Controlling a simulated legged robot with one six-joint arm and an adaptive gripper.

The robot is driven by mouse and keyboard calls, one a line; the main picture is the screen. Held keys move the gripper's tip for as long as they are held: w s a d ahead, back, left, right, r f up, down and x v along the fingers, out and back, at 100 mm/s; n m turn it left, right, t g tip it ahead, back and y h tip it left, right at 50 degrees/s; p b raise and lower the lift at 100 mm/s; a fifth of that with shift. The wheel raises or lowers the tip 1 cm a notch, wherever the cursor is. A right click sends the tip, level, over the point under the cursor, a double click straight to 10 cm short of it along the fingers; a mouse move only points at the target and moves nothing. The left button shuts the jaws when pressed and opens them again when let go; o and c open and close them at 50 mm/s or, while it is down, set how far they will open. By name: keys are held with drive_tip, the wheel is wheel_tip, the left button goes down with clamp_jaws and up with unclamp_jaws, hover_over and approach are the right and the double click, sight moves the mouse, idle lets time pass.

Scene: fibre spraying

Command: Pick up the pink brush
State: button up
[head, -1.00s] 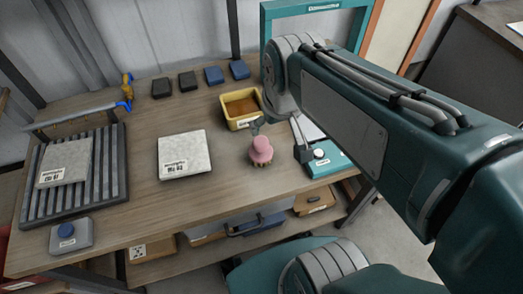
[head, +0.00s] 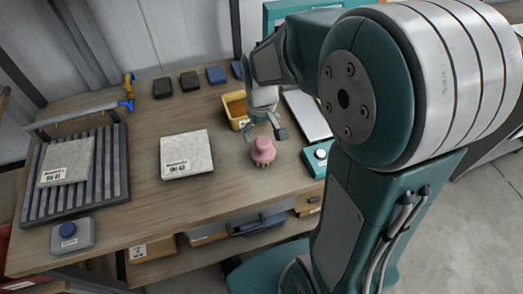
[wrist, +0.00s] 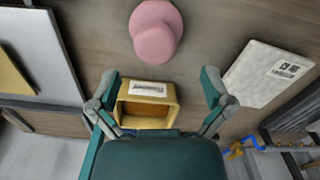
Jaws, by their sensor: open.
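The pink brush (head: 263,151) stands upright on the wooden table with its bristles down, right of the white slab. In the wrist view its round pink top (wrist: 155,32) shows at the upper middle, beyond the fingertips. My gripper (head: 265,133) is open and empty, above and just behind the brush in the head view. In the wrist view the two fingers of my gripper (wrist: 161,85) are spread wide, with the yellow box showing between them. The brush is apart from both fingers.
The yellow box (head: 236,112) stands behind the brush. A white slab (head: 186,154) lies left of it, and a teal device (head: 316,156) sits at right. A slatted rack (head: 110,170) is far left. Dark blocks (head: 189,81) line the back. Table around the brush's front is clear.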

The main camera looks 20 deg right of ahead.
sight(262, 140)
drive_tip(key=f, duration=0.5)
drive_tip(key=shift+w+d+f, duration=0.1)
drive_tip(key=shift+w+d, duration=0.05)
drive_tip(key=shift+d, duration=0.15)
drive_tip(key=shift+a+f, duration=0.1)
drive_tip(key=shift+f, duration=0.15)
drive_tip(key=c, duration=1.2)
